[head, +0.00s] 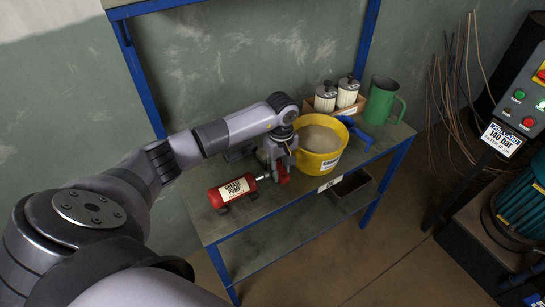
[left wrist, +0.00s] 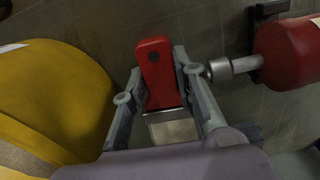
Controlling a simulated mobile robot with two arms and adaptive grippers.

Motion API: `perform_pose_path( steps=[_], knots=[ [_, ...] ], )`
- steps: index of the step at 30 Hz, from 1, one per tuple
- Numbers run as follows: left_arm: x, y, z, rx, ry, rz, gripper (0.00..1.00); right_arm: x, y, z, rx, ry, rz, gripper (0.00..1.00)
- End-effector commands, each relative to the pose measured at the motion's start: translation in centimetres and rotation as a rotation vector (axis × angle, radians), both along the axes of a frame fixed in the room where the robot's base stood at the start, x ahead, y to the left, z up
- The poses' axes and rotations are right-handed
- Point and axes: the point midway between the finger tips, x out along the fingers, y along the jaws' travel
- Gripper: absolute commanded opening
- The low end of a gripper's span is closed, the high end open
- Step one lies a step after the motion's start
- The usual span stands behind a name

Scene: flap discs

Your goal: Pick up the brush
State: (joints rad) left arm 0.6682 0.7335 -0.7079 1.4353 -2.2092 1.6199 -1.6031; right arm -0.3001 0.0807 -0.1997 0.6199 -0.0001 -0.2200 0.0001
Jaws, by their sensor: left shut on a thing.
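The brush (left wrist: 157,72) has a red handle, a metal ferrule and pale bristles. In the left wrist view it lies between the two fingers of my left gripper (left wrist: 160,100), which is shut on it. In the head view my left gripper (head: 279,163) points down over the bench top, and the brush's red handle (head: 283,173) shows at its fingertips. The gripper covers the rest of the brush there. I cannot tell whether the brush touches the bench. My right gripper is not in view.
A yellow bucket (head: 331,160) stands close right of the gripper, and a red grease pump (head: 231,190) lies close left. Behind are a blue-handled tool (head: 355,131), a green jug (head: 379,101) and two lidded jars. The bench's front edge (head: 262,216) is near.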

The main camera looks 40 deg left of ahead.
Motion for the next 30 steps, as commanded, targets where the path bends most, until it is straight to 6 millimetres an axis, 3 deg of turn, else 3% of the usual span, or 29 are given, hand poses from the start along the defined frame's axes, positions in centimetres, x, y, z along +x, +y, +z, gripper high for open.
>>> perform_pose_path(
  steps=[8, 14, 30],
  knots=[
    [0.1, 0.0, 0.6, 0.0, -0.002, 0.0, 0.0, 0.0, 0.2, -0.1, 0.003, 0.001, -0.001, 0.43],
    [0.1, 0.1, 3.0, 0.002, -0.005, 0.0, 0.0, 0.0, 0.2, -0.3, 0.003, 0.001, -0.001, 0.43],
    [0.2, 0.0, 15.9, 0.0, -0.007, 0.001, 0.0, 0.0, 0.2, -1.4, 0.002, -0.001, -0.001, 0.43]
  ],
)
